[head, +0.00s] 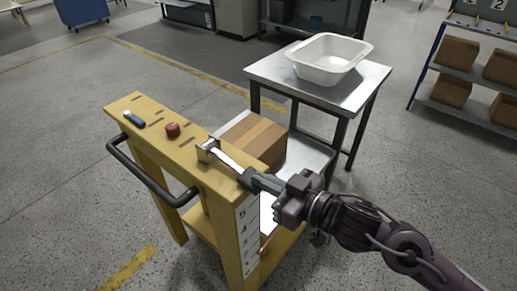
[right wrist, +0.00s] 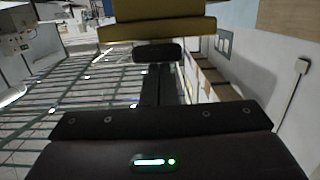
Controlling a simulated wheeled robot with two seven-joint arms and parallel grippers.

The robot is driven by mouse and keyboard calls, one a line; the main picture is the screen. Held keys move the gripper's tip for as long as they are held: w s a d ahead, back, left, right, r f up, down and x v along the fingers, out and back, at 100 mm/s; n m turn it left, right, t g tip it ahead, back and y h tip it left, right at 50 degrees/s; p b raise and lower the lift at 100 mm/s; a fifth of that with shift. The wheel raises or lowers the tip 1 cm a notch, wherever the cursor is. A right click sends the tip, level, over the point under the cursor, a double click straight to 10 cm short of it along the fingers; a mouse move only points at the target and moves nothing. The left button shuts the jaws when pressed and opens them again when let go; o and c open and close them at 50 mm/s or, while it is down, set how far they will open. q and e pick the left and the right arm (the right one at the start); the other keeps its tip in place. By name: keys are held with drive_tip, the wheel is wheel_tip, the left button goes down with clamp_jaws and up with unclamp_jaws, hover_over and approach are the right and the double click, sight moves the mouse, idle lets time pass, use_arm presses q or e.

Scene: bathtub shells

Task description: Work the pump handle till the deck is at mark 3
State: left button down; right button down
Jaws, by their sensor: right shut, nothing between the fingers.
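The yellow lift cart (head: 150,115) stands at centre left in the head view. A silver pump handle (head: 227,158) sticks out from a bracket on its top towards my right gripper. A white scale (head: 250,238) with number marks runs down its near post; 5 and 4 are readable, the lower marks are not clear. The grey deck (head: 310,160) carries a cardboard box. I cannot tell the deck's mark. My right gripper (head: 245,178) is shut and empty, its tips by the handle's outer end; I cannot tell if they touch. My left gripper is out of view.
A red knob (head: 172,129) and a blue-black tool (head: 133,119) are on the cart's top. A black push bar (head: 150,175) curves along its left side. Behind is a steel table (head: 270,70) with a white tub (head: 328,58). A box shelf (head: 460,80) stands right. Floor at left is clear.

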drive_tip(key=shift+s+f, duration=0.1)
drive_tip(key=shift+f, duration=0.6)
drive_tip(key=r+v, duration=0.1)
drive_tip(key=v, duration=0.6)
drive_tip(key=shift+s+d+r+b, duration=0.15)
drive_tip(key=shift+d+r+b, duration=0.05)
drive_tip(key=shift+d+b, duration=0.1)
idle(1.9)
